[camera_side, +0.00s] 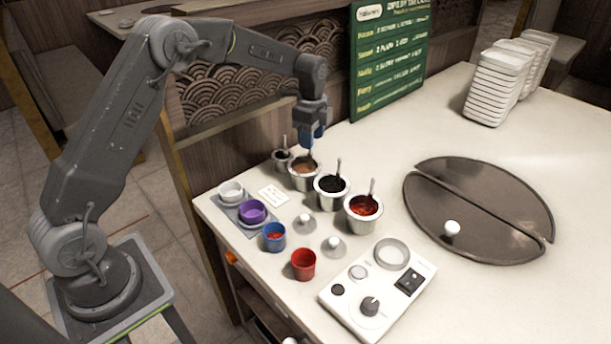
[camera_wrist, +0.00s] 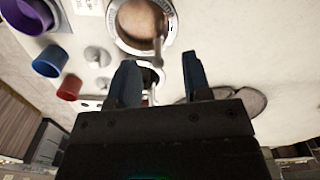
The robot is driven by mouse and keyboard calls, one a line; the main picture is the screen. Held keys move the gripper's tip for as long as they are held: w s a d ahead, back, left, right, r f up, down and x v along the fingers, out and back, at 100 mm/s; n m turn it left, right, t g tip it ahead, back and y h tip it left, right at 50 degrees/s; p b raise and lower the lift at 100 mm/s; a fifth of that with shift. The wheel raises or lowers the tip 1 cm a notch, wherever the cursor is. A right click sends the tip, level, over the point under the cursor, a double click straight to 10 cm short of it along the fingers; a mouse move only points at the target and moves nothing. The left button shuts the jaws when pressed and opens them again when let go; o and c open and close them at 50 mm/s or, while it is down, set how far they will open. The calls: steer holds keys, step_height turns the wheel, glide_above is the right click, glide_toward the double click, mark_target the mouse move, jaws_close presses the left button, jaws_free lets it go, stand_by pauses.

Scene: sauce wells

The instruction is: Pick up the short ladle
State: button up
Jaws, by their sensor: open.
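My gripper (camera_side: 313,143) is open above the well of brown sauce (camera_side: 303,171), its fingers pointing down. The wrist view shows the two blue fingers of my gripper (camera_wrist: 160,62) apart. A ladle (camera_wrist: 158,48) leans out of the brown sauce well (camera_wrist: 140,22), its handle end in the gap between the fingertips as seen there; I cannot tell whether they touch. Other ladles stand in the small well (camera_side: 284,141), the black sauce well (camera_side: 338,164) and the red sauce well (camera_side: 372,187). Which ladle is the short one is not clear.
Two steel lids (camera_side: 304,224) (camera_side: 334,247), a blue cup (camera_side: 274,238), a red cup (camera_side: 303,265) and a purple bowl (camera_side: 252,212) stand in front of the wells. A white control panel (camera_side: 345,298) is nearby. The counter behind the wells is clear up to a round dark plate (camera_side: 480,205).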

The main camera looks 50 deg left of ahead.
mark_target(311, 154)
step_height(311, 154, down, 4)
steer(key=shift+f, duration=0.15)
steer(key=shift+c, duration=0.2)
jaws_close()
